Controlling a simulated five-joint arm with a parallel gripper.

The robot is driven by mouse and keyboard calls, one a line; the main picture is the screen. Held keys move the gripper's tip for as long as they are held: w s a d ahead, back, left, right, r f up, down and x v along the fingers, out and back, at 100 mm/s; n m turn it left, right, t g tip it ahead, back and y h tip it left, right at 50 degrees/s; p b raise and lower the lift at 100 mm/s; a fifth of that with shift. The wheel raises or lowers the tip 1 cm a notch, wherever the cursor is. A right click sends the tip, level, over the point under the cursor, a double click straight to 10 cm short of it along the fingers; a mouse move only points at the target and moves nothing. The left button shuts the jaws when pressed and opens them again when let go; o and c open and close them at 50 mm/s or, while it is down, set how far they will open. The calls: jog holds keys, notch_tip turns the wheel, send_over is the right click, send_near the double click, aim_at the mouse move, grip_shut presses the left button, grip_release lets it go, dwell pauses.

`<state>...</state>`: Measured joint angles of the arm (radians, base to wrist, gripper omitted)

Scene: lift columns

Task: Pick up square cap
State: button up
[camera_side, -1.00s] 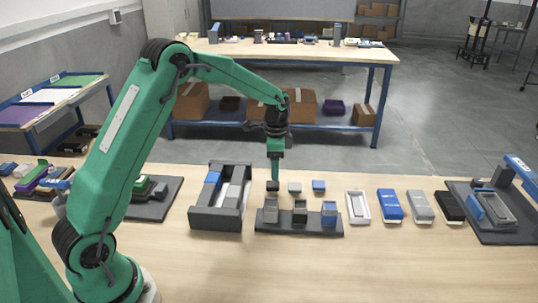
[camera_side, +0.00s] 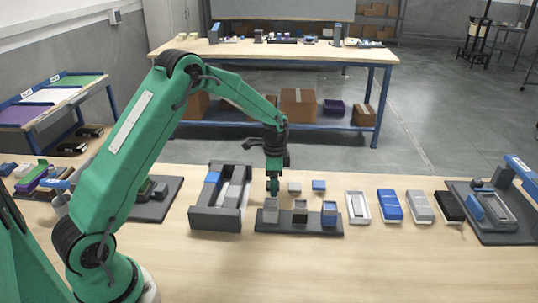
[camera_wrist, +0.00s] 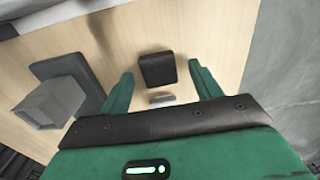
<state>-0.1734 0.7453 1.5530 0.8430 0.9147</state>
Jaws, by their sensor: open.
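A dark square cap (camera_wrist: 157,69) lies on the wooden table, between the two fingers of my gripper in the wrist view. My gripper (camera_side: 272,191) points down at the left end of a short row of small caps; its fingers (camera_wrist: 160,77) are open, with visible gaps on both sides of the cap. In the side view the fingers largely hide the dark cap. A grey cap (camera_side: 294,188) and a blue cap (camera_side: 319,185) lie to its right. A small light-grey piece (camera_wrist: 162,98) shows closer to the gripper body; I cannot tell what it is.
A dark stand (camera_side: 300,228) with several square columns stands in front of the caps. A dark divided tray (camera_side: 217,219) is close on the left. Trays and cases, including a blue case (camera_side: 390,205), lie to the right. The table's front is clear.

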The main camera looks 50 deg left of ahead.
dwell(0.4)
jog(key=c, duration=1)
jog(key=shift+c, duration=0.2)
jog(key=shift+r, duration=0.15)
jog(key=shift+r, duration=0.6)
jog(key=r, duration=0.1)
jog(key=d+r, duration=0.1)
jog(key=r, duration=0.1)
jog(key=shift+s+r, duration=0.1)
jog(key=s+d+r, duration=0.4)
jog(key=d+r, duration=0.2)
jog(key=d, duration=0.4)
jog(key=shift+r, duration=0.15)
jog(key=shift+m, duration=0.3)
jog(key=shift+w+d+r, duration=0.1)
jog(key=shift+d+r, duration=0.4)
jog(key=shift+d, duration=0.25)
jog(key=shift+w+d+r, duration=0.1)
jog(key=shift+d+r, duration=0.35)
jog(key=shift+d, duration=0.25)
jog(key=shift+w+d+r, duration=0.1)
jog(key=shift+d+r, duration=0.4)
jog(key=shift+d, duration=0.25)
